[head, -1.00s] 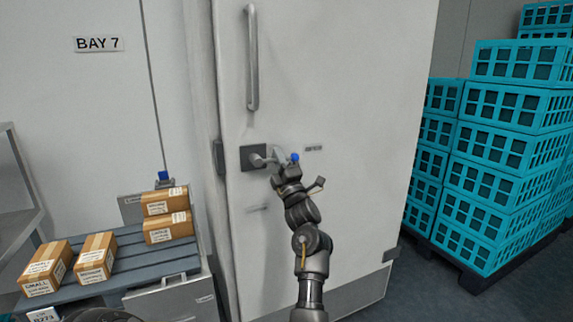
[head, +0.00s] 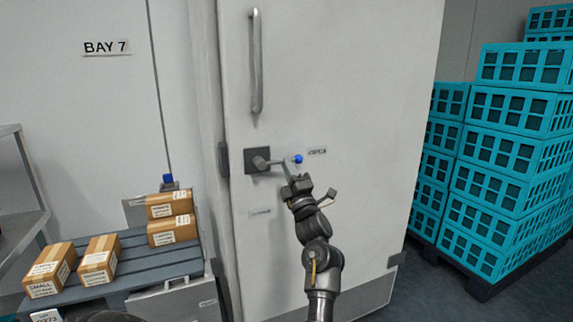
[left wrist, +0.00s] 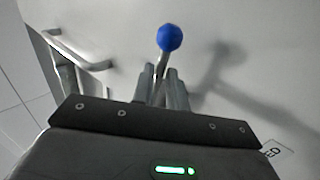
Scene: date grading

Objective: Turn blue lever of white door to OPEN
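The blue lever (head: 298,159) is a grey rod with a blue ball on its end, on a dark square plate (head: 251,168) on the white door (head: 340,80). In the head view it points right, roughly level. My left gripper (head: 289,168) is at the lever, just below the blue ball. In the left wrist view, its two fingers (left wrist: 161,88) stand close on either side of the rod and look shut on it. The blue ball (left wrist: 170,38) shows beyond the fingertips. My right gripper is not in view.
A small label (head: 317,151), too blurred to read, is right of the ball. A long vertical handle (head: 256,60) is above the plate. Teal crates (head: 505,160) stand at the right. Cartons (head: 100,258) lie on a grey pallet (head: 135,268) at the lower left.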

